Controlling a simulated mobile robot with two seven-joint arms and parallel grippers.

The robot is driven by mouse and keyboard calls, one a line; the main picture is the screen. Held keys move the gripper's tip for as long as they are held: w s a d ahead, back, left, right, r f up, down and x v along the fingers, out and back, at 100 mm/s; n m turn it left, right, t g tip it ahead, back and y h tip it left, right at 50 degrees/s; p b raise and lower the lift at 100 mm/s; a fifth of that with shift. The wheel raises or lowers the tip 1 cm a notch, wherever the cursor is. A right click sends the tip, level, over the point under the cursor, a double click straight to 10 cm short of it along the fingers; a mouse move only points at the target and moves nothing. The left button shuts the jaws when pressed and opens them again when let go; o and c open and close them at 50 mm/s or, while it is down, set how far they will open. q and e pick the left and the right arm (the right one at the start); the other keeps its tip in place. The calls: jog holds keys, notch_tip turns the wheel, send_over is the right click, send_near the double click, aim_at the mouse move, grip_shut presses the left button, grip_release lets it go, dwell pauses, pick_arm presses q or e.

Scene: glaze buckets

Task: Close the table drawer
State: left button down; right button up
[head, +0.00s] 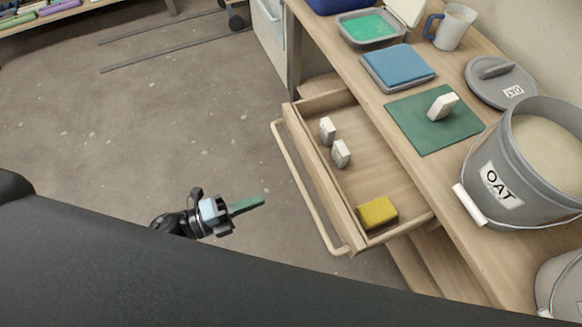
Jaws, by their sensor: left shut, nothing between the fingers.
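The wooden table drawer (376,177) is pulled out from under the table on its left side. Its bar handle (303,190) runs along the outer front. Inside lie two small whitish blocks (327,131) and (341,154) and a yellow sponge (377,213) near the front corner. My left gripper (247,205) is over the floor, left of the handle and apart from it. Its greenish fingers are together and point right, with nothing held. My right gripper is out of view.
The wooden table (470,235) carries a grey OAT bucket (478,150), a grey lid (488,95), a green mat (415,128) with a white block, a blue sponge on a tray (398,66) and a mug (456,27). The floor (170,130) left of the drawer is clear.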

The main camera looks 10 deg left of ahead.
aim_at(319, 177)
pick_arm(q)
jog(key=x, duration=1.3)
jog(key=shift+w+d, duration=0.2)
jog(key=shift+d, duration=0.1)
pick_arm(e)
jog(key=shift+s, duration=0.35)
pick_arm(q)
jog(key=shift+w+d, duration=0.2)
jog(key=b+x, duration=0.1)
jog(key=x, duration=0.7)
jog(key=shift+f, duration=0.1)
jog(key=b+x, duration=0.3)
jog(key=x, duration=0.4)
jog(key=shift+w+d, duration=0.1)
jog(key=shift+d, duration=0.15)
jog(key=shift+b+x, duration=0.3)
jog(key=shift+x, duration=0.55)
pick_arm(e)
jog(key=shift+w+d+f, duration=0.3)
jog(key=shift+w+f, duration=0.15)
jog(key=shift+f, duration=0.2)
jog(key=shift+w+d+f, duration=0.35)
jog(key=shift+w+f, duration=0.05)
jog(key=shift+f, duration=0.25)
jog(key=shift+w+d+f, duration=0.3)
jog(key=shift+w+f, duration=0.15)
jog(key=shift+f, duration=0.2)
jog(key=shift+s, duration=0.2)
